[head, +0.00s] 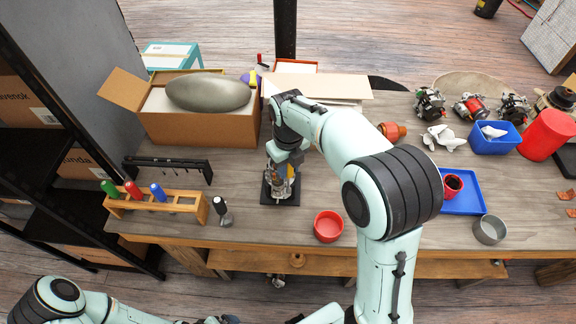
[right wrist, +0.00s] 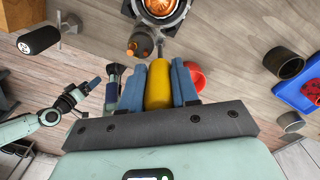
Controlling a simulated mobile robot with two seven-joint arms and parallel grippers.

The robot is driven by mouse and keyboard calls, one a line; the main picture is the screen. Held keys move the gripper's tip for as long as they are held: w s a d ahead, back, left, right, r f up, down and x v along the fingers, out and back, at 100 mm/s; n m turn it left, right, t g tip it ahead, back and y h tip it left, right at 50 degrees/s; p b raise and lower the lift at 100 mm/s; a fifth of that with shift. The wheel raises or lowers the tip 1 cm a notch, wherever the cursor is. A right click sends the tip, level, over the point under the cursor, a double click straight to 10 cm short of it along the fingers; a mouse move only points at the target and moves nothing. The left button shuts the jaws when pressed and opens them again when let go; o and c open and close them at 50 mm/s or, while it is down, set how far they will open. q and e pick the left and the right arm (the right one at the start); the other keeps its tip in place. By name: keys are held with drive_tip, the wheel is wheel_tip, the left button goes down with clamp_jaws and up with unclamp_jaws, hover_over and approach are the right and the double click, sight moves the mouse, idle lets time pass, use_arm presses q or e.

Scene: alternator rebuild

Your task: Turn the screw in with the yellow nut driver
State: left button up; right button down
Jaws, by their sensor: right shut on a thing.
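My right gripper (head: 287,160) is over the alternator (head: 281,190) on its dark base plate in the head view. In the right wrist view, my right gripper (right wrist: 158,88) has its blue fingers shut on the yellow handle of the nut driver (right wrist: 158,84). The driver's thin shaft points toward the rim of the alternator (right wrist: 162,10), whose copper windings show. I cannot make out the screw or whether the tip touches it. My left arm is low at the left in the head view; its gripper (right wrist: 88,88) shows small in the right wrist view, jaws unclear.
A wooden rack (head: 157,204) holds green, red and blue handled tools. A black-handled tool (head: 222,211) stands beside it. A red bowl (head: 328,226) is right of the alternator. An open cardboard box (head: 210,128) is behind. A blue tray (head: 462,196) and grey cup (head: 490,230) are at right.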

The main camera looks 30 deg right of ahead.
drive_tip(key=m+p, duration=0.3)
drive_tip(key=shift+w+r+m, duration=0.25)
drive_tip(key=shift+r+m, duration=0.05)
drive_tip(key=shift+r, duration=0.1)
drive_tip(key=shift+w+d+f+m, duration=0.15)
drive_tip(key=shift+f+m, duration=0.2)
drive_tip(key=shift+m, duration=0.25)
drive_tip(key=shift+s+r+b, duration=0.1)
drive_tip(key=shift+s+b, duration=0.2)
drive_tip(key=shift+s, duration=0.2)
drive_tip(key=shift+w+f, duration=0.15)
drive_tip(key=shift+f, duration=0.05)
drive_tip(key=shift+m, duration=2.1)
drive_tip(key=shift+d+m, duration=0.15)
drive_tip(key=shift+m, duration=1.05)
use_arm(q)
drive_tip(key=shift+t, duration=0.3)
drive_tip(key=w+r, duration=0.4)
drive_tip(key=shift+w, duration=0.2)
